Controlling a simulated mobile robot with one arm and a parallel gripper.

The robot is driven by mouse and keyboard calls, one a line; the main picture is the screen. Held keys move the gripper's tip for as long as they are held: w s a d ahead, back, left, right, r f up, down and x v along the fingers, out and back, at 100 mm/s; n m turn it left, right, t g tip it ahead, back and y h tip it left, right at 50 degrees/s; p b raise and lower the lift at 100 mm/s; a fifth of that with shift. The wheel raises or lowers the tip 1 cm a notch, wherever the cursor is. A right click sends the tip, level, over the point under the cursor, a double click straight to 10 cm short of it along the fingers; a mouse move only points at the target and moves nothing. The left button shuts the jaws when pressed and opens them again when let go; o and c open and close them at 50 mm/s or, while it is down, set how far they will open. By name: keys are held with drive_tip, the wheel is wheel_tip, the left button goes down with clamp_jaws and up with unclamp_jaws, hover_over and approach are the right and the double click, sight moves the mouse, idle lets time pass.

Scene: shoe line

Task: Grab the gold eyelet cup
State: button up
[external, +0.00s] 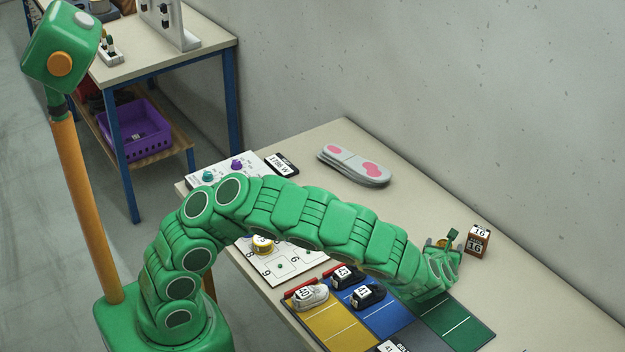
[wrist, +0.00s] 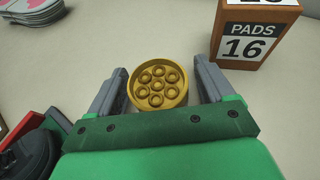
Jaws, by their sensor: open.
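The gold eyelet cup (wrist: 158,87) is a round, shallow dish holding several gold rings. In the wrist view it sits on the table between the two grey fingers of my gripper (wrist: 158,85), which is open. A gap shows between the cup and the right finger; the left finger is very close to the cup, and I cannot tell if they touch. In the external view my gripper (external: 442,245) is at the far right end of the arm over the table, and the cup is hard to make out there.
A brown box marked PADS 16 (wrist: 256,35) stands just right of my gripper, also in the external view (external: 478,240). Grey insoles with pink patches (external: 355,165) lie at the back. Shoes stand on coloured mats (external: 330,325) left of the gripper. The wall runs behind the table.

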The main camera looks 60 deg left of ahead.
sight(445, 241)
drive_tip(key=c, duration=1.1)
drive_tip(key=shift+c, duration=0.2)
drive_tip(key=shift+r, duration=0.45)
wheel_tip(445, 241, up, 2)
drive_tip(key=shift+r, duration=0.25)
drive_tip(key=s+a+r, duration=0.3)
drive_tip(key=s+r, duration=0.6)
drive_tip(key=s, duration=0.4)
drive_tip(key=shift+s+r, duration=0.3)
drive_tip(key=shift+s, duration=0.05)
